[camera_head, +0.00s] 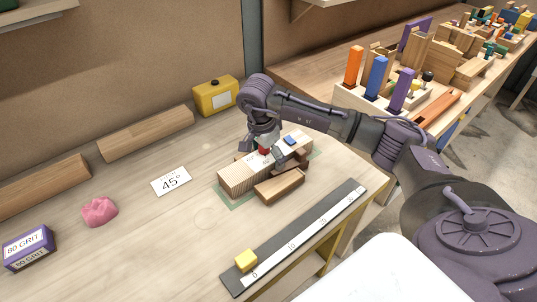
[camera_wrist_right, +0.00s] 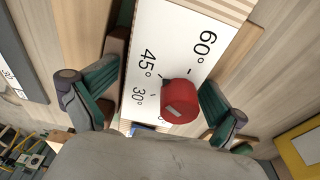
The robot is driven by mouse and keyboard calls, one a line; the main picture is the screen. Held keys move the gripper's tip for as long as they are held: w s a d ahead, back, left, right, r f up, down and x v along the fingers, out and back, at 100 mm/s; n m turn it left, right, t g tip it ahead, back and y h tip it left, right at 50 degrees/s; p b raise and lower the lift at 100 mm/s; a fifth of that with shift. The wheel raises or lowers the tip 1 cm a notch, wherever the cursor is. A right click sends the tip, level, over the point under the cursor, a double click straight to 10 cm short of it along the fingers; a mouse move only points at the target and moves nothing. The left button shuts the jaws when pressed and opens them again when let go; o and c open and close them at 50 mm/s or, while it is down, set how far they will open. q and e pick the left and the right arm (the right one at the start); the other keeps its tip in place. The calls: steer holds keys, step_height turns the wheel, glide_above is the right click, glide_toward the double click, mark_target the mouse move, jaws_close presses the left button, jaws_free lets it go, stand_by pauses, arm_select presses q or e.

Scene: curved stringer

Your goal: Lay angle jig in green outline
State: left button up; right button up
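The angle jig (camera_head: 236,179) is a pale ribbed block with a white top. It lies over the green outline (camera_head: 237,206), whose edges show at its front left and far right. In the right wrist view the jig's white face (camera_wrist_right: 182,45) carries degree marks and a red knob (camera_wrist_right: 180,101). My right gripper (camera_head: 277,158) is over the jig; in the wrist view its spread fingers (camera_wrist_right: 155,100) stand on either side of it. They look open, though contact at the sides is hard to judge. My left gripper is not in view.
A brown wooden block (camera_head: 280,187) lies against the jig's front side. A ruler (camera_head: 305,232) with a yellow block (camera_head: 245,260) lies along the table's front edge. A 45° card (camera_head: 171,181), pink lump (camera_head: 99,212) and yellow case (camera_head: 215,97) stand apart, with bare table between.

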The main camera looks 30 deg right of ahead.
mark_target(264, 157)
steer(key=shift+r, duration=0.2)
steer(key=shift+r+p, duration=0.75)
steer(key=shift+w+r+b, duration=0.1)
steer(key=shift+r+b, duration=0.3)
step_height(264, 157, up, 11)
steer(key=a, duration=0.1)
steer(key=shift+a+b, duration=0.35)
steer(key=shift+a, duration=0.05)
steer(key=shift+f, duration=0.1)
